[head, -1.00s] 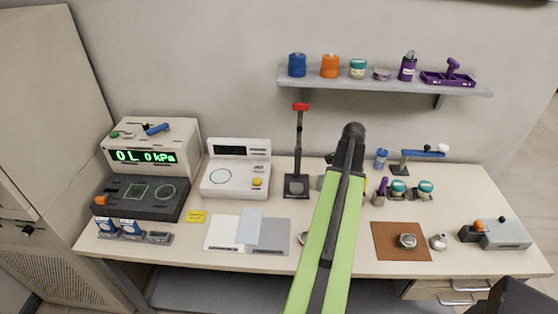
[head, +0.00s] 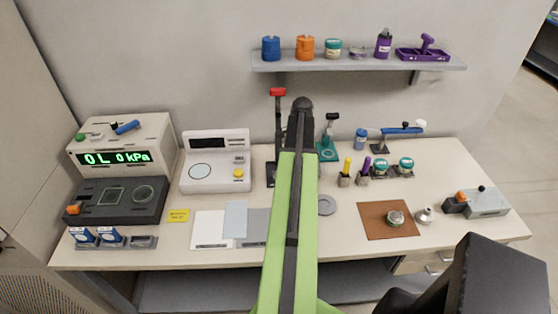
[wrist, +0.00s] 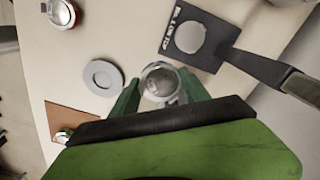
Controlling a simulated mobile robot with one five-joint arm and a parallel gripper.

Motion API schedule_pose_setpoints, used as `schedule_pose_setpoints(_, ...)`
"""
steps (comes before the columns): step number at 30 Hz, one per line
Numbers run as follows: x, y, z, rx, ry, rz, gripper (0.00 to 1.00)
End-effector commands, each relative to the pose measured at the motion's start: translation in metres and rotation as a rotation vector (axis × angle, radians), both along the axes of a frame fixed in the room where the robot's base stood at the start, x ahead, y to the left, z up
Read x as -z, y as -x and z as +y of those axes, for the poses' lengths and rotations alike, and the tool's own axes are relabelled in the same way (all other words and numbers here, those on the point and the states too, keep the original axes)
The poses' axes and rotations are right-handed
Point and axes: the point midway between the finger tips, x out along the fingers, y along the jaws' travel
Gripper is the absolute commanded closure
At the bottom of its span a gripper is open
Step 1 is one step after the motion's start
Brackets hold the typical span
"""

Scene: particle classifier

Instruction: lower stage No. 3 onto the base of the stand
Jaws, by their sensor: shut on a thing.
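In the wrist view my gripper (wrist: 160,88) has its two green fingers shut on a round, shiny metal piece, which I take to be stage No. 3 (wrist: 160,80). Its lower side is hidden by the gripper. The stand's dark flat base (wrist: 212,52), with pale lettering and a light round spot, shows beyond and to the right of the held piece, apart from it in the picture. The height between them cannot be told. In the head view the stand (head: 278,93) has a red top, and my arm partly covers it. My gripper is hidden there behind my arm.
A grey ring (wrist: 103,78) lies left of the held piece in the wrist view. The stand's column reaches out to the right. A teal stand (head: 328,153) and several small bottles stand right of my arm. A brown mat (head: 372,222) lies further right.

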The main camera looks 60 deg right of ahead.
Motion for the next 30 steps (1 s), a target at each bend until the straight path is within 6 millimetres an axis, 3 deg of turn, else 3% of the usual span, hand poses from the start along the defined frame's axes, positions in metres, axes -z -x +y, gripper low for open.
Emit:
schedule_pose_setpoints(3,0.011,-0.038,0.001,0.020,0.000,-0.001,0.93)
schedule_pose_setpoints(9,0.017,-0.076,0.008,0.049,0.001,-0.002,0.93)
schedule_pose_setpoints(20,0.022,-0.082,0.011,0.055,0.001,-0.002,0.93)
schedule_pose_setpoints(30,0.054,-0.082,0.011,0.054,0.001,-0.002,0.93)
